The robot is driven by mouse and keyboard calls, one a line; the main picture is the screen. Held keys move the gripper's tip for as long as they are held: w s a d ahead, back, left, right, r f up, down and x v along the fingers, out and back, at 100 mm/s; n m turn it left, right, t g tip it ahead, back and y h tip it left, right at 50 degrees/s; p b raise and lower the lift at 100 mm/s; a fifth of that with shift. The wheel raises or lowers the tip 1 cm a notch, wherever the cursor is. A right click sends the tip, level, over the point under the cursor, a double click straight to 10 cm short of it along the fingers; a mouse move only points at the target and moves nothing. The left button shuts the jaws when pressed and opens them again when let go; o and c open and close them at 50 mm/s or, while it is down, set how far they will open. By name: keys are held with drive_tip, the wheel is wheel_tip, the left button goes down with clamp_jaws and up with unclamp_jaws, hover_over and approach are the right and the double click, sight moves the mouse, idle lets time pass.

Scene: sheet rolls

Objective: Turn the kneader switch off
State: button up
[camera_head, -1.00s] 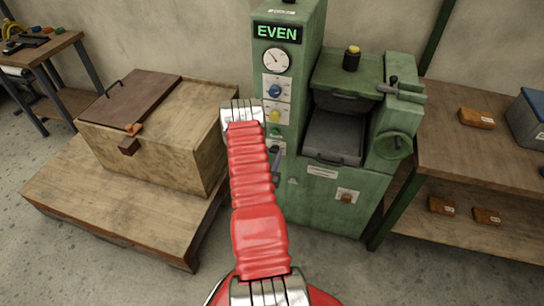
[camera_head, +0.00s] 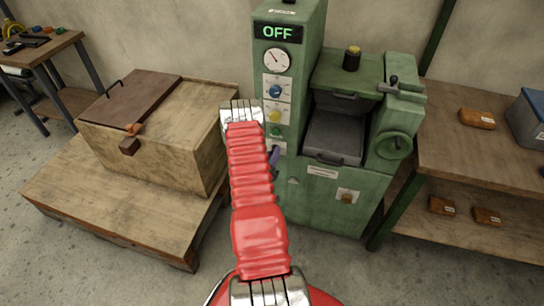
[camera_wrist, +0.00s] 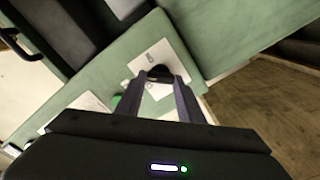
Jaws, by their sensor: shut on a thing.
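The green kneader machine (camera_head: 335,200) stands against the wall, and its display (camera_head: 278,32) reads OFF in green letters. In the wrist view the kneader switch (camera_wrist: 158,71), a small dark knob on a white plate, sits between the tips of my gripper (camera_wrist: 160,80). My gripper is shut on it. In the head view my red arm covers much of the machine's left column, and only a dark bluish part of my gripper (camera_head: 274,158) shows beside it. The switch itself is hidden there.
Above the switch are a gauge (camera_head: 276,60), a blue knob (camera_head: 275,91) and a yellow knob (camera_head: 274,115). A wooden chest (camera_head: 170,150) on a low platform (camera_head: 120,220) stands left. A workbench (camera_head: 490,155) stands right. Grey floor is open in front.

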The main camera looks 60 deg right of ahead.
drive_tip(key=n, duration=0.8)
drive_tip(key=shift+w+f, duration=0.15)
drive_tip(key=shift+w, duration=0.05)
drive_tip(key=shift+n, duration=0.3)
drive_tip(key=o, duration=1.1)
drive_tip(key=shift+c, duration=0.2)
drive_tip(key=shift+s+a, duration=0.1)
drive_tip(key=s+a, duration=0.2)
drive_tip(key=a, duration=1.1)
drive_tip(key=shift+a, duration=0.25)
drive_tip(key=shift+f, duration=0.1)
